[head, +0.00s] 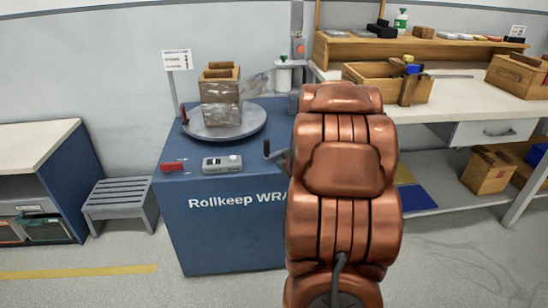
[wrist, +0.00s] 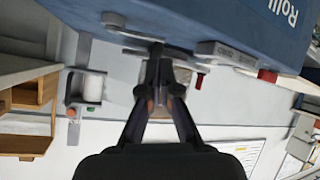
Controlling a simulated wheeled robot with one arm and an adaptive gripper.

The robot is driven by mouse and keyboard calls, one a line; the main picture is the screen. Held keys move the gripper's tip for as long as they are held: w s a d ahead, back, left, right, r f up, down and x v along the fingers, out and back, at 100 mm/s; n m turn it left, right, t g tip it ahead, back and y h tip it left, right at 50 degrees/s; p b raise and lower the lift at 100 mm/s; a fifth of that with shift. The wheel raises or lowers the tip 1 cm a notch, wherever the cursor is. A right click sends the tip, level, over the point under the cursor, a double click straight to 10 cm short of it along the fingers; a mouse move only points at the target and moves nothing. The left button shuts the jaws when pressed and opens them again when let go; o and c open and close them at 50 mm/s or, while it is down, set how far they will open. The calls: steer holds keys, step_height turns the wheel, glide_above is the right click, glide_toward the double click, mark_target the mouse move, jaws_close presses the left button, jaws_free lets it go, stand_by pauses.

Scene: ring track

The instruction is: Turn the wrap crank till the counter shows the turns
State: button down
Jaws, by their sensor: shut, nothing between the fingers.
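The wrap crank (head: 268,149) stands at the right front of the blue machine's top, with a dark upright handle and a grey arm. In the wrist view, which is upside down, its grey arm (wrist: 130,33) shows just beyond my fingertips. The counter, a small grey box (head: 222,164), sits on the front edge; it also shows in the wrist view (wrist: 225,53). Its reading is too small to tell. My gripper (wrist: 156,58) is shut and empty, its tips close to the crank; I cannot tell if they touch. In the head view my arm hides it.
The turntable (head: 245,127) on the machine carries a crate stack (head: 220,93) partly covered in clear film. A red block (head: 172,166) lies left of the counter. A workbench (head: 470,98) with wooden boxes stands right. A grey step stool (head: 118,200) stands left; open floor lies in front.

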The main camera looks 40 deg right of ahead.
steer(key=s+d+f+t+y+b, duration=0.25)
steer(key=s+d+t, duration=0.2)
steer(key=t, duration=0.25)
steer(key=shift+y, duration=0.35)
steer(key=w+b, duration=0.1)
steer(key=w, duration=0.3)
steer(key=w+b, duration=0.1)
steer(key=w, duration=0.3)
steer(key=w+b, duration=0.1)
steer(key=w, duration=0.4)
steer(key=shift+d+r+b, duration=0.2)
steer(key=shift+r+b, duration=0.15)
steer(key=shift+r, duration=0.05)
